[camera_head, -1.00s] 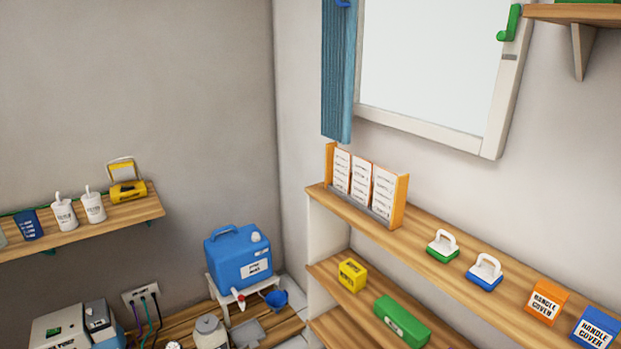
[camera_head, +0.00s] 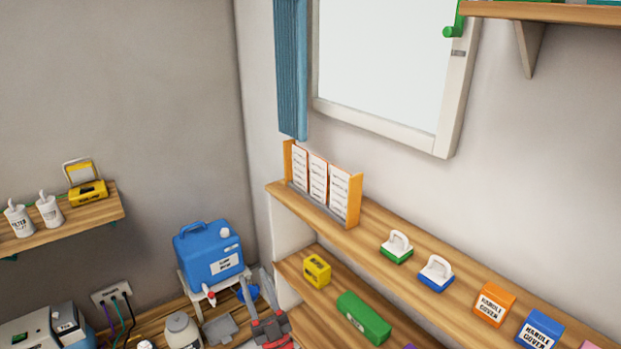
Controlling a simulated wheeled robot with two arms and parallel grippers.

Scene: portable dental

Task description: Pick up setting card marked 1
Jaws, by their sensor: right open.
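Three white setting cards with printed lines stand side by side in a rack with orange ends (camera_head: 355,200) on the top wooden shelf, below the window. They are the left card (camera_head: 299,166), the middle card (camera_head: 318,179) and the right card (camera_head: 339,192). The print is too small to tell which is marked 1. My right gripper (camera_head: 255,277) is at the bottom of the view, open and empty. It is low, in front of the shelf unit and well below the cards, apart from them. My left gripper is out of view.
A yellow box (camera_head: 317,270) and green case (camera_head: 363,317) sit on the shelf below. A blue jug (camera_head: 208,255) stands left of my gripper.

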